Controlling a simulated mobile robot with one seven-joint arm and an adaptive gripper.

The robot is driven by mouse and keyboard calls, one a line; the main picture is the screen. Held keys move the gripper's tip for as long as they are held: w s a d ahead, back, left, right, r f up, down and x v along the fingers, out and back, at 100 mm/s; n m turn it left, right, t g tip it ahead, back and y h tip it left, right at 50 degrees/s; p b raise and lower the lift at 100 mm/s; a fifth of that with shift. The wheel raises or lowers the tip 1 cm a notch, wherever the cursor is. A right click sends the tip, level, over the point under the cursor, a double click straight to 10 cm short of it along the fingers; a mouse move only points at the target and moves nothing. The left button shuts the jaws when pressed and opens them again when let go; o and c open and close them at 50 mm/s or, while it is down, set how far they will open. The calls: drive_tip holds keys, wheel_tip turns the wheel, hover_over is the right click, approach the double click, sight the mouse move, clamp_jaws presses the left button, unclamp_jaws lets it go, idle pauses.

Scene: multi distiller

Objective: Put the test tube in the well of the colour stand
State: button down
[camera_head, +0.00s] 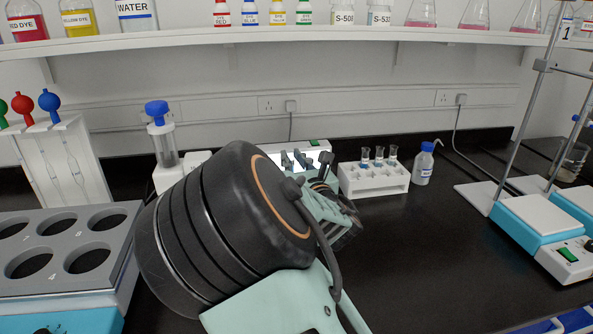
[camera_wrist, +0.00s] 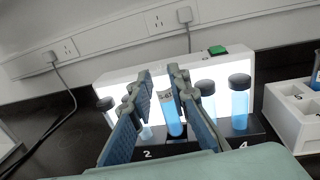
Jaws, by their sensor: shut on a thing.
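My gripper (camera_wrist: 161,78) shows in the wrist view with its two blue-grey fingers close together, shut on a test tube (camera_wrist: 172,115) that holds blue liquid. The tube slants slightly between the fingers. Behind it is the colour stand, with a bright white back panel (camera_wrist: 125,87) and a dark numbered base (camera_wrist: 180,148); the numbers 2 and 4 show. Several dark-capped vials of blue liquid (camera_wrist: 239,103) stand there. I cannot tell whether the tube is inside a well. In the head view my arm hides part of the stand (camera_head: 322,147).
A white rack (camera_head: 375,182) with several small tubes stands right of the stand, beside a blue-capped bottle (camera_head: 424,163). A grey block with round holes (camera_head: 60,250) is at left. A hotplate (camera_head: 540,225) is at right. The black bench (camera_head: 430,250) is clear at centre right.

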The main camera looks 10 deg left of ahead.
drive_tip(key=shift+w+a+f+b, duration=0.1)
drive_tip(key=shift+w+f+b, duration=0.1)
drive_tip(key=shift+f, duration=0.75)
drive_tip(key=shift+w+a+f+b, duration=0.1)
drive_tip(key=shift+f+b, duration=0.05)
drive_tip(key=shift+f, duration=0.8)
drive_tip(key=shift+d+f, duration=0.1)
drive_tip(key=shift+f, duration=0.15)
drive_tip(key=c, duration=2.1)
unclamp_jaws()
drive_tip(key=v, duration=1.2)
drive_tip(key=shift+r+p, duration=0.25)
drive_tip(key=shift+p, duration=0.2)
drive_tip(key=shift+d, duration=0.1)
